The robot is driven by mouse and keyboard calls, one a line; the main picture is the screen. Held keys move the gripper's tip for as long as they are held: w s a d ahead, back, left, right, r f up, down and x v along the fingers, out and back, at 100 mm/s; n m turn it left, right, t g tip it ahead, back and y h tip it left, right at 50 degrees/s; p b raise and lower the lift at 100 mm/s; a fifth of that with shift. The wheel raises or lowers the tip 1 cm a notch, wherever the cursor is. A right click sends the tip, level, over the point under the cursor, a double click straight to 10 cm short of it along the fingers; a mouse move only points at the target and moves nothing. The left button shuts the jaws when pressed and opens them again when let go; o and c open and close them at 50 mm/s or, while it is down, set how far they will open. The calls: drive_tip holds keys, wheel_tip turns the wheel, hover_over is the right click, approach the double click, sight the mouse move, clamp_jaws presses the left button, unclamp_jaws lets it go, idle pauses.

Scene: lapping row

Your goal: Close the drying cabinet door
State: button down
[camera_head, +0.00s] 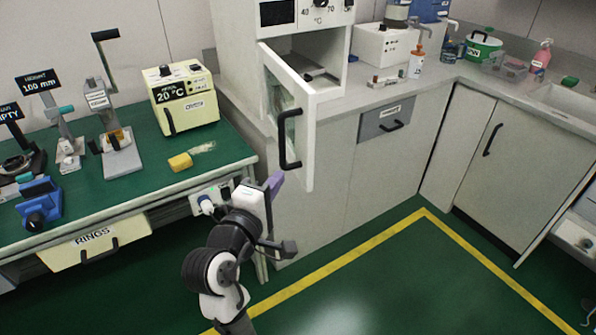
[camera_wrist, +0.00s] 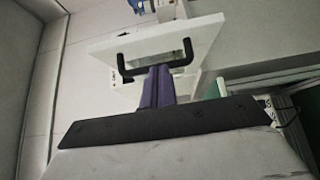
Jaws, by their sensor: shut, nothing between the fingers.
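The drying cabinet (camera_head: 238,62) is a white box standing on the counter at the top middle of the head view. Its door (camera_head: 306,150) is swung wide open toward me and has a small window and a black bar handle (camera_head: 284,140). My gripper (camera_head: 275,183) has purple fingers, pressed together and empty, just below and left of the handle. In the wrist view the shut fingers (camera_wrist: 157,84) point at the door (camera_wrist: 200,40) and overlap the middle of its black handle (camera_wrist: 126,66). I cannot tell whether they touch it.
A green-topped bench (camera_head: 150,185) with a yellow device (camera_head: 185,98) and a hand press (camera_head: 118,150) lies left. A labelled rings drawer (camera_head: 95,245) hangs under it. White base cabinets (camera_head: 385,170) run right of the door. The green floor inside the yellow line is clear.

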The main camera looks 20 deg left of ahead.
sight(302, 146)
drive_tip(key=w+p, duration=0.1)
drive_tip(key=w, duration=0.8)
drive_tip(key=shift+w+d, duration=0.15)
drive_tip(key=shift+w, duration=0.1)
drive_tip(key=shift+w+d, duration=0.1)
